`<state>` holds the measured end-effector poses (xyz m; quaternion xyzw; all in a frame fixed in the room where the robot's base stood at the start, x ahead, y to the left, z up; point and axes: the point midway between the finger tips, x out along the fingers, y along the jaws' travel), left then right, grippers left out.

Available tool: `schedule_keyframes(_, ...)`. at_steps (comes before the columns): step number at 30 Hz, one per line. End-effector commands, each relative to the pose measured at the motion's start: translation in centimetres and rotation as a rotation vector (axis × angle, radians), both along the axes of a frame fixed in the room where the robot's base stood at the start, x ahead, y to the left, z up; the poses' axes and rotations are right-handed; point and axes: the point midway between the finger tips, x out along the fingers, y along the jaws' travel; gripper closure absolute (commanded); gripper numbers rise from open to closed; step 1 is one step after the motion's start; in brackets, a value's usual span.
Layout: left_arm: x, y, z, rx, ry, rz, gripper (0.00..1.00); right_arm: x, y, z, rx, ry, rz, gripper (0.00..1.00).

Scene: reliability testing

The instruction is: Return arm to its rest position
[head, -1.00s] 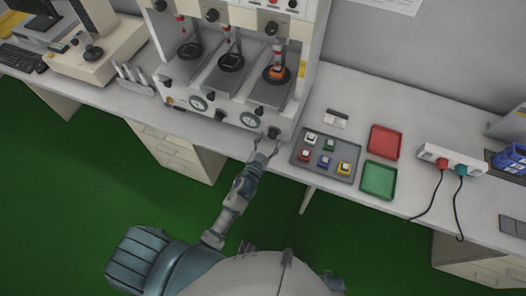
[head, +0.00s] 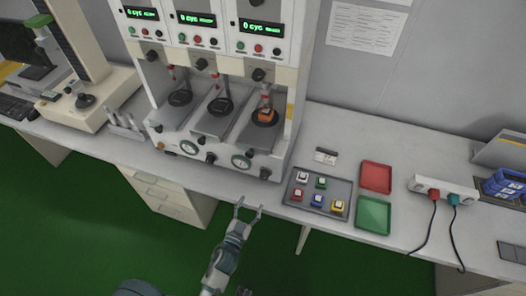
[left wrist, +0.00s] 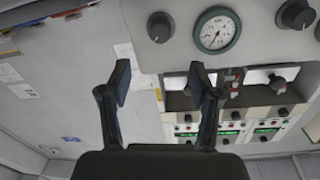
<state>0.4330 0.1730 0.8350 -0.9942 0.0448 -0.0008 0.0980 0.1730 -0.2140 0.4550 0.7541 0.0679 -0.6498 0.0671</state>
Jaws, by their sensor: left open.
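My left gripper (head: 247,210) is open and empty in the head view, in front of the bench's front edge and below the right end of the testing machine (head: 222,130). The left wrist view shows its two fingers (left wrist: 160,85) spread apart with nothing between them. Beyond them are a round gauge (left wrist: 217,31) and black knobs on the machine's panel.
A grey tray (head: 288,196) with several coloured switches lies right of the machine. A red tray (head: 376,177) and a green tray (head: 373,215) are beside it. A power strip (head: 445,188) with two plugs lies further right. Green floor (head: 80,230) is open before the bench.

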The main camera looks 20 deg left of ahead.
Motion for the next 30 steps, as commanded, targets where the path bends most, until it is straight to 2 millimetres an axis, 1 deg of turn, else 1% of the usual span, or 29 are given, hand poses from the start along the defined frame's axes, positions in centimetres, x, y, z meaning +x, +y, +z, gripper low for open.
schedule_keyframes(5,0.0,0.0,-0.1,0.0,0.003,0.001,0.37,0.0,0.0,0.0,-0.001,0.0,0.0,0.6)
schedule_keyframes(7,-0.1,0.1,-1.1,0.0,0.028,0.007,0.37,0.0,0.0,0.0,-0.001,0.0,0.0,0.6)
schedule_keyframes(8,-0.1,0.3,-1.9,-0.001,0.051,0.013,0.37,0.0,0.0,0.0,-0.001,0.0,0.0,0.6)
schedule_keyframes(11,-0.9,1.0,-6.6,-0.003,0.185,0.044,0.37,0.0,0.0,0.0,-0.001,0.0,0.0,0.6)
schedule_keyframes(12,-1.5,1.3,-9.3,-0.001,0.262,0.059,0.37,0.0,0.0,0.0,-0.001,0.0,0.0,0.6)
schedule_keyframes(14,-3.0,1.9,-13.8,0.004,0.397,0.082,0.37,0.0,0.0,0.0,-0.001,0.0,0.0,0.6)
schedule_keyframes(15,-4.4,2.3,-17.0,0.008,0.494,0.094,0.37,0.0,0.0,0.0,-0.001,0.0,0.0,0.6)
schedule_keyframes(17,-6.9,2.8,-21.5,0.017,0.644,0.108,0.37,0.0,0.0,0.0,-0.001,0.0,0.0,0.6)
schedule_keyframes(18,-8.8,3.0,-24.2,0.022,0.742,0.113,0.37,0.0,0.0,0.0,0.0,0.0,0.0,0.6)
schedule_keyframes(20,-11.9,3.4,-28.0,0.033,0.885,0.114,0.37,0.0,0.0,0.0,0.0,0.0,0.0,0.6)
schedule_keyframes(21,-14.1,3.6,-30.1,0.038,0.975,0.113,0.37,0.0,0.0,0.0,0.0,0.0,0.0,0.6)
schedule_keyframes(23,-17.2,3.8,-32.8,0.043,1.1,0.106,0.37,0.0,0.0,0.0,0.0,0.0,0.0,0.6)
schedule_keyframes(24,-19.1,3.9,-34.2,0.045,1.172,0.099,0.37,0.0,0.0,0.0,0.0,0.0,0.0,0.6)
schedule_keyframes(25,-20.4,4.0,-35.0,0.047,1.22,0.095,0.37,0.0,0.0,0.0,0.0,0.0,0.0,0.6)
schedule_keyframes(27,-23.0,4.1,-36.5,0.049,1.312,0.083,0.37,0.0,0.0,0.0,0.0,0.0,0.0,0.6)
schedule_keyframes(30,-25.3,4.1,-37.7,0.049,1.39,0.07,0.37,0.0,0.0,0.0,0.0,0.0,0.0,0.6)
